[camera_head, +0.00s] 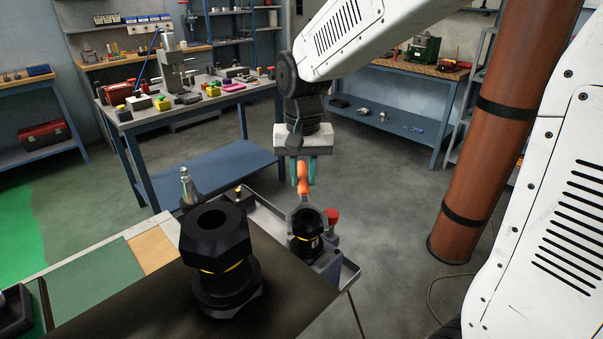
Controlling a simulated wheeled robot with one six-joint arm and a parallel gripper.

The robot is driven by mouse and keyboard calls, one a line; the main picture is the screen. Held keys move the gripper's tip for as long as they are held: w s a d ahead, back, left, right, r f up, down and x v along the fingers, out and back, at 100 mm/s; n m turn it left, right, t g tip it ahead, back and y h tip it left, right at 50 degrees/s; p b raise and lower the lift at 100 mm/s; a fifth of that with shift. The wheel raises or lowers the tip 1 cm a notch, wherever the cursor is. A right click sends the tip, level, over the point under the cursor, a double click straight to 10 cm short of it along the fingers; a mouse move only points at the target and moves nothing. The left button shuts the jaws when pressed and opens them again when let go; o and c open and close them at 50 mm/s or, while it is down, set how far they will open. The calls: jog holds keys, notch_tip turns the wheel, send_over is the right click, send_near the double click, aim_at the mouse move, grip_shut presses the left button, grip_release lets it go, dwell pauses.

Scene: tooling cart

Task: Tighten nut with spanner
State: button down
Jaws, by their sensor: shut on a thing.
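My gripper (303,172) has teal fingers and points down over the cart's far right corner. It is shut on an orange-handled tool (303,183), which looks like the spanner. Its lower end reaches down to the rear of a small black hex nut (308,217), seated on a dark threaded part in a grey holder (327,262). I cannot tell whether the spanner's jaw is around the nut or just behind it. A much larger black nut and bolt (217,240) with a yellow band stands upright on the dark cart top (120,300).
A red knob (332,215) stands right beside the holder. A grey metal bottle-like part (187,187) stands behind the large nut. The cart has a raised grey rim (262,204). A workbench (190,110) with tools is behind, and a brown pipe (490,130) rises at right.

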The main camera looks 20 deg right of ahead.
jog(key=shift+d, duration=0.1)
jog(key=shift+s+d+m, duration=0.25)
jog(key=shift+d+m, duration=0.2)
jog(key=shift+m, duration=0.15)
jog(key=shift+d, duration=0.15)
jog(key=shift+s+d+m, duration=0.3)
jog(key=shift+d+m, duration=0.15)
jog(key=shift+m, duration=0.15)
jog(key=shift+s+d, duration=0.1)
dwell(0.4)
jog(key=shift+s+d+m, duration=0.25)
jog(key=shift+d+m, duration=0.15)
jog(key=shift+m, duration=0.2)
jog(key=shift+d, duration=0.1)
jog(key=shift+s+d+m, duration=0.4)
jog(key=shift+s+m, duration=0.05)
jog(key=shift+m, duration=0.15)
